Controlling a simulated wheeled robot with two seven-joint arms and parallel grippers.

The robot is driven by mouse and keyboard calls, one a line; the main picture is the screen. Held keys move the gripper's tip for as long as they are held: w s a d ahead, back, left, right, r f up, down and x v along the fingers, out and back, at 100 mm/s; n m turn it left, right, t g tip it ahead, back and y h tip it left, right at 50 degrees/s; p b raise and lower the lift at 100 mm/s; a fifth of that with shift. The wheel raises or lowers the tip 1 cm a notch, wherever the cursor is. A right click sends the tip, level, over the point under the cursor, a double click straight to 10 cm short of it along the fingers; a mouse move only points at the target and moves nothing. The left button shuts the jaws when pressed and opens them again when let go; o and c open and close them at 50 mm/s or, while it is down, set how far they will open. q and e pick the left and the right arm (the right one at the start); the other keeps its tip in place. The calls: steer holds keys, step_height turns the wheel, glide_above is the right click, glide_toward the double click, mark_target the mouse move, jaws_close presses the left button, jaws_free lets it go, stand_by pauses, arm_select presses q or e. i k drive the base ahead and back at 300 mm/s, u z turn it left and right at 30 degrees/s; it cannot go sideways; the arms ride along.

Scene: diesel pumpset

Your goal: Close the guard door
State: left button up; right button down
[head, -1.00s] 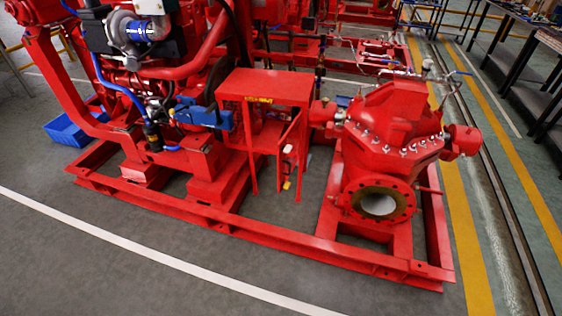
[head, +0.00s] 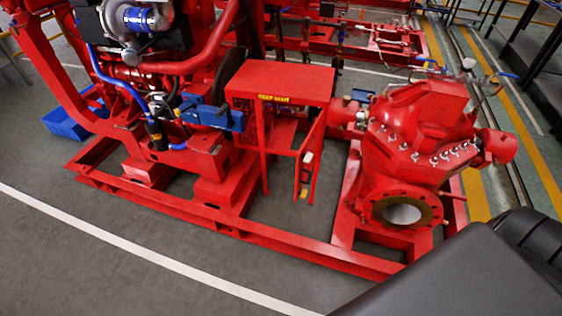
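The red guard (head: 280,82) is a box with a flat top and a yellow label, between the engine and the pump. Its red guard door (head: 314,146) is a narrow panel at the right end of the guard's front. The door stands open, swung outward, with the guard's dark interior showing to its left. A small white and yellow fitting, perhaps a handle or latch, is on the door. Neither of my grippers shows in the head view, and nothing touches the door.
The red pump (head: 420,150) stands close to the door's right. The red base frame (head: 230,222) runs along the front at floor level. Grey floor in front is clear. A dark grey and black shape (head: 465,275), likely my arm, covers the lower right corner.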

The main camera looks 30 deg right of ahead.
mark_target(300, 170)
steer(key=z, duration=0.25)
steer(key=i, duration=0.9)
steer(key=z, duration=0.75)
